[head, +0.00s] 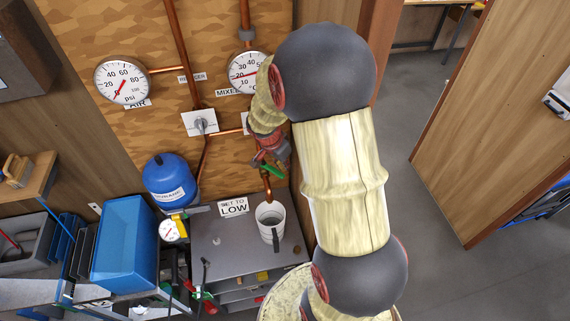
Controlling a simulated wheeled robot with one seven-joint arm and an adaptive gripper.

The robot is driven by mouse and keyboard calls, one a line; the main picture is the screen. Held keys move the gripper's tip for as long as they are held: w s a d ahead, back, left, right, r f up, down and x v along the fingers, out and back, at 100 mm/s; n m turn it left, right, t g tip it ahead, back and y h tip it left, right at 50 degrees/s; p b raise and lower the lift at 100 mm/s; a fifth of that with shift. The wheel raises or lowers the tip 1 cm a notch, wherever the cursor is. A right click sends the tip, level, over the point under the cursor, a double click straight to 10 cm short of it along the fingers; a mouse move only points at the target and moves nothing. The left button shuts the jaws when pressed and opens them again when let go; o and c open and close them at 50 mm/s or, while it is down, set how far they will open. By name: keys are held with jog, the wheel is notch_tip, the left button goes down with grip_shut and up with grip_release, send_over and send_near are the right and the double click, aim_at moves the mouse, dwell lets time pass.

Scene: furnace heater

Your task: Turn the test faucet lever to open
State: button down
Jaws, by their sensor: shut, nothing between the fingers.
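A small green lever (272,170) shows at the lower end of the copper piping on the wood board, above a downturned copper spout (267,187). I take it for the test faucet lever. My gripper (262,157) points down at the lever and is shut and empty. Its fingers overlap the lever's upper side in the picture; I cannot tell whether they touch it. My arm and gripper hide the valve body behind. A white bucket (266,228) with a dark handle stands below the spout.
The bucket stands on a grey metal cabinet (215,240) beside a "SET TO LOW" sign (233,207). Round gauges (122,81) and copper pipes are on the board. A blue tank (170,182) and blue bin (123,243) stand left. Open floor (420,140) lies right, before a wooden panel (500,120).

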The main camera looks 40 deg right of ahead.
aim_at(280, 175)
jog(key=shift+s+a+f+m+b, duration=0.15)
jog(key=shift+a+m+b, duration=0.4)
jog(key=shift+b, duration=0.7)
jog(key=m+b, duration=0.1)
jog(key=a+g+b, duration=0.1)
jog(key=b, duration=0.1)
jog(key=m+b, duration=0.1)
jog(key=b, duration=0.1)
jog(key=shift+s+a+f+m, duration=0.15)
jog(key=shift+s+a+m, duration=0.05)
jog(key=shift+a+m, duration=0.15)
jog(key=shift+a+m+g+b, duration=0.5)
jog(key=shift+a+m+b, duration=0.15)
jog(key=shift+m+b, duration=0.4)
jog(key=shift+a+r+b, duration=0.25)
jog(key=shift+a+b, duration=0.15)
jog(key=shift+a, duration=0.15)
